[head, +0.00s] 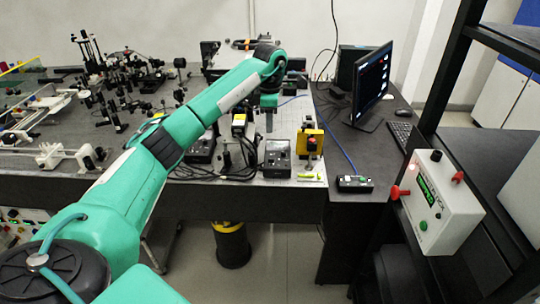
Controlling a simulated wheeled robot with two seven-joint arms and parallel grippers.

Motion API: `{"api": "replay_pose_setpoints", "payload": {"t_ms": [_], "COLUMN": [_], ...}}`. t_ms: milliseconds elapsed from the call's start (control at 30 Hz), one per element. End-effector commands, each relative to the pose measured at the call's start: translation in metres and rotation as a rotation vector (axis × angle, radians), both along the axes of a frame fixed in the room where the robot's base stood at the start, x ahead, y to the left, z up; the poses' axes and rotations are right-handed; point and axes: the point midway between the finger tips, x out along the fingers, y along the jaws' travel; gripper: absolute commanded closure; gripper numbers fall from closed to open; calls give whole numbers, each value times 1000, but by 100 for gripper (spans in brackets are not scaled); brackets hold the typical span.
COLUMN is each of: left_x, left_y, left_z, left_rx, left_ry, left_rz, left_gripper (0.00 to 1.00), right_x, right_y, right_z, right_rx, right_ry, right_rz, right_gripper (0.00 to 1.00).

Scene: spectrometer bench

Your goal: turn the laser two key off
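My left arm reaches in from the lower left across the bench. Its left gripper (268,119) points down above the perforated plate, behind the small black meter boxes. The fingers are small and dark, and whether they are open is unclear. A white control box (452,212) stands at the right, with a green display, a black knob, a green button and red key-like parts (399,192). A small black box with buttons (354,184) lies on the bench's front right. No readable label shows which key belongs to laser two. My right gripper is out of view.
Two black meter boxes (277,157) (201,148) and a yellow-framed mount (311,139) stand near the gripper. A monitor (371,86) and keyboard (402,134) are at the right. Optics crowd the left; a dark shelf frame (452,66) rises at the right.

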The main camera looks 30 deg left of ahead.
Motion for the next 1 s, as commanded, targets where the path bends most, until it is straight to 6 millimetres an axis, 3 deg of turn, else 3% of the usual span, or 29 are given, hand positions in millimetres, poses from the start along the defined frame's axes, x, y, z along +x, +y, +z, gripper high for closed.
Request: {"api": "replay_pose_setpoints", "payload": {"t_ms": [167,600,800,1000], "left_x": [-1,-1,0,0], "left_y": [-1,-2,-2,-1], "left_z": [-24,-110,-130,-134], "left_rx": [-3,-6,-6,-5], "left_ry": [4,2,-1,-1], "left_rz": [0,-1,0,-1], "left_gripper": [72,72,72,72], "right_x": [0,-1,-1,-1], "right_y": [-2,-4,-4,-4], "right_z": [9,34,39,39], "right_rx": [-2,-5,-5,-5], "right_ry": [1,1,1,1], "right_rz": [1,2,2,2], "right_gripper": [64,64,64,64]}}
